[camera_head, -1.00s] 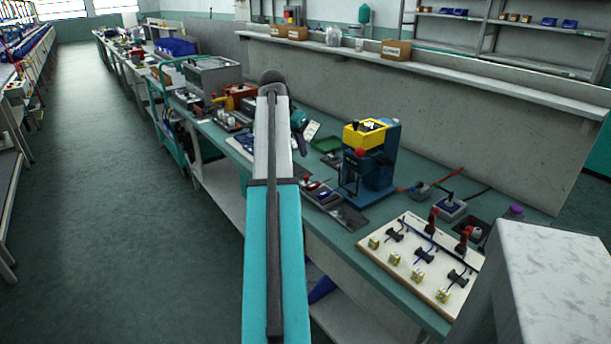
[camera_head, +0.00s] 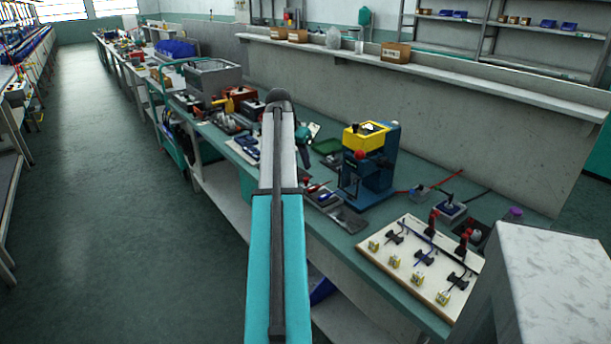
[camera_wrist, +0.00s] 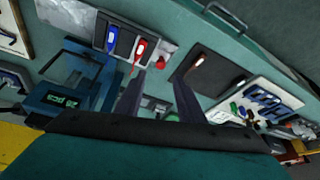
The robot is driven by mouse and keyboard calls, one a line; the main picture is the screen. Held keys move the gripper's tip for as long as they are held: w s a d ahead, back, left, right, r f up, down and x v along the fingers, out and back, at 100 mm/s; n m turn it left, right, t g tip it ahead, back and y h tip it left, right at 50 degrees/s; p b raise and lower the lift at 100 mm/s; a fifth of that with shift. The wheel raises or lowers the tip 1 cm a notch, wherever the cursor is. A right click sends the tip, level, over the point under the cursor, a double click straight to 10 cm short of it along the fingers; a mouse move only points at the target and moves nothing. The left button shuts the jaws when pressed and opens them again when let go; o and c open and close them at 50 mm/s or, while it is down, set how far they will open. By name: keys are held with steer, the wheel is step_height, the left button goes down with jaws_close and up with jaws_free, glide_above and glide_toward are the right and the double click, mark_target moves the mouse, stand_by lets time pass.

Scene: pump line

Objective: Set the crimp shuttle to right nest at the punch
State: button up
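The punch, a blue press with a yellow top (camera_head: 366,137), stands on the bench right of my arm in the head view. In the wrist view, its blue body (camera_wrist: 64,103) and a small green-lit display show at the left. My gripper (camera_wrist: 158,92) points down over the bench with its two dark fingers apart and nothing visible between them. It is beside the punch, near a grey tray (camera_wrist: 126,46) with a blue-handled and a red-handled tool. The crimp shuttle and its nests are too small or hidden to tell apart for sure.
A white board with small fixtures (camera_head: 412,262) lies right of the punch. A dark mat (camera_wrist: 218,65) with a tool and a white board with blue tools (camera_wrist: 264,100) lie on the other side. The aisle floor is clear.

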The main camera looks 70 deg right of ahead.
mark_target(306, 179)
steer(key=shift+x, duration=4.2)
steer(key=shift+c, duration=0.3)
jaws_close()
